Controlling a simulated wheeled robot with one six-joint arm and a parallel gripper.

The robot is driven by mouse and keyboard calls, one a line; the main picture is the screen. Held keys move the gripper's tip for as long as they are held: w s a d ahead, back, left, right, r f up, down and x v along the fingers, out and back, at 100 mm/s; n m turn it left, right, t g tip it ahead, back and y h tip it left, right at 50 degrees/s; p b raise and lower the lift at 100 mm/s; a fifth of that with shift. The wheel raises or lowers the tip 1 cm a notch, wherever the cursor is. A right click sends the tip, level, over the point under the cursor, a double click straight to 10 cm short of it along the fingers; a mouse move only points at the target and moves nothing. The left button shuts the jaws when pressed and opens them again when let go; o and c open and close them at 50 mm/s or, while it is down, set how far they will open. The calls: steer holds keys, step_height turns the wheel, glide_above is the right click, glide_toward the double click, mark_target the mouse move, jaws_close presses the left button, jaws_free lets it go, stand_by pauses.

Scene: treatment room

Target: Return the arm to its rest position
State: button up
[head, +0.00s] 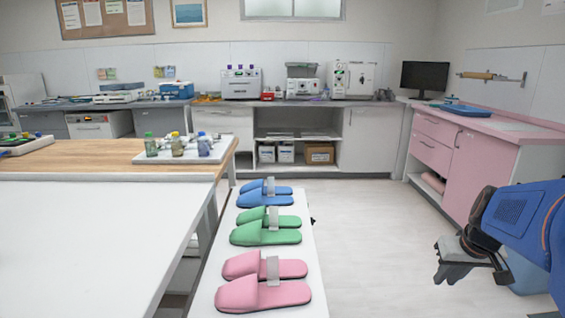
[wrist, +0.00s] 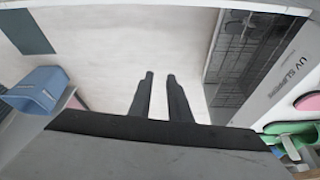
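My arm comes in from the right edge in the head view, blue and grey, with my gripper (head: 468,274) low over the pale floor. It is to the right of the white bench with the slippers and apart from it. In the wrist view, my gripper's two dark fingers (wrist: 160,76) stand a small gap apart with only floor showing between them. My gripper is open and holds nothing.
A white bench (head: 218,294) bears blue (head: 265,199), green (head: 265,233) and pink (head: 263,293) slipper pairs. A pink counter (head: 480,125) stands at right. A light-blue bin (head: 526,272) is partly behind my arm. The middle floor (head: 365,225) is clear.

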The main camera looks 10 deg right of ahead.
steer(key=s+a+n, duration=0.2)
steer(key=s+a, duration=0.1)
steer(key=a, duration=0.7)
steer(key=s+a+r+n+y, duration=0.1)
steer(key=s+a, duration=0.2)
steer(key=a, duration=0.8)
steer(key=shift+s+r+n+t, duration=0.2)
steer(key=shift+r+n+t, duration=0.1)
steer(key=shift+n+t, duration=0.1)
